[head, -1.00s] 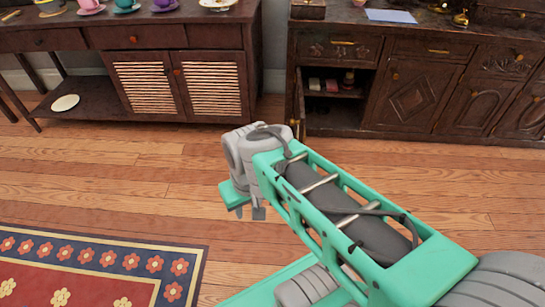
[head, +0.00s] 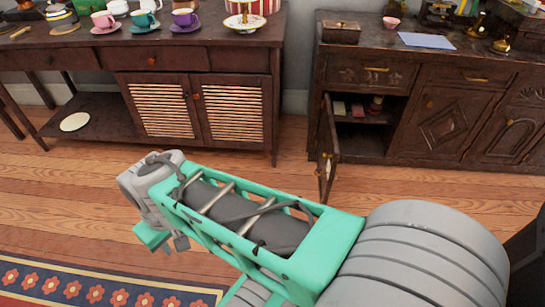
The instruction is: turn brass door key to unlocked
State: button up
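The dark right sideboard has one small door (head: 328,150) standing open, swung out towards me. A small brass piece (head: 327,167) shows on that door. It may be the key or its lock plate, but it is too small to tell, and I cannot read which way it is turned. My gripper (head: 173,248) is over the wooden floor, left of the open door and well apart from it. It points down, its two fingers look a little apart, and nothing shows between them.
The open compartment (head: 365,115) holds small items. The left sideboard (head: 250,50) carries teacups on saucers and a gold-rimmed stand (head: 245,22). A blue sheet (head: 426,40) lies on the right sideboard. Bare floor lies before both sideboards.

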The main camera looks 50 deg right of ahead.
aim_at(318, 169)
jog(key=u, duration=0.1)
jog(key=i, duration=1.05)
jog(key=z, duration=0.5)
jog(key=i, duration=0.65)
jog(key=z, duration=1.25)
jog(key=i, duration=0.55)
jog(key=z, duration=0.6)
